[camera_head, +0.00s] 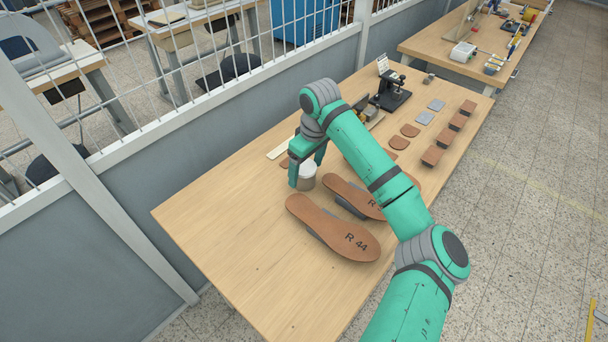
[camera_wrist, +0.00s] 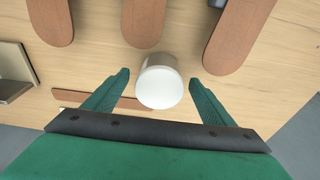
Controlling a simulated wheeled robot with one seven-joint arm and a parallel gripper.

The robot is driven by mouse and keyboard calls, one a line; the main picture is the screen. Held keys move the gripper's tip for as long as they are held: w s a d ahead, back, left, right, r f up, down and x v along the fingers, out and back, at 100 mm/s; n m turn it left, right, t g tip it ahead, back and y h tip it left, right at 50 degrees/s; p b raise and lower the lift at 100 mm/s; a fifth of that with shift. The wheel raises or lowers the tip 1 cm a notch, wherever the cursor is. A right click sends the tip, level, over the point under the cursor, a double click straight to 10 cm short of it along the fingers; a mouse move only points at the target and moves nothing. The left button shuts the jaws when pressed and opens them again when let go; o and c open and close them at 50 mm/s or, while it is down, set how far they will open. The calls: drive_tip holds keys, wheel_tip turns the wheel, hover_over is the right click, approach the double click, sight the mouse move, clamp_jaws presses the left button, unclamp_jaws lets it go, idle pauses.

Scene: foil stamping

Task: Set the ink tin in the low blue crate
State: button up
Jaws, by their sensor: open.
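The likely ink tin is a small grey cylinder (camera_head: 306,180) with a white lid, upright on the table beside the insoles. My gripper (camera_head: 306,166) is pointing down at it, with a finger on either side. In the wrist view the tin's white round top (camera_wrist: 158,88) lies between the two green fingers (camera_wrist: 159,78), with a gap on both sides. The gripper is open and holds nothing. No low blue crate can be made out in either view.
Brown insoles, one marked R 44 (camera_head: 333,228), lie right beside the tin on the wooden table (camera_head: 225,215). A small black press (camera_head: 391,92) and several leather pieces stand farther back. A mesh fence runs along the left. The table's near left is clear.

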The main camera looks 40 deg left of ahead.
drive_tip(key=shift+a+f, duration=0.2)
drive_tip(key=shift+f, duration=0.45)
drive_tip(key=shift+a+f, duration=0.15)
drive_tip(key=shift+f, duration=0.5)
drive_tip(key=shift+c, duration=0.3)
drive_tip(key=c, duration=1.4)
drive_tip(key=shift+c, duration=0.2)
drive_tip(key=shift+r, duration=0.1)
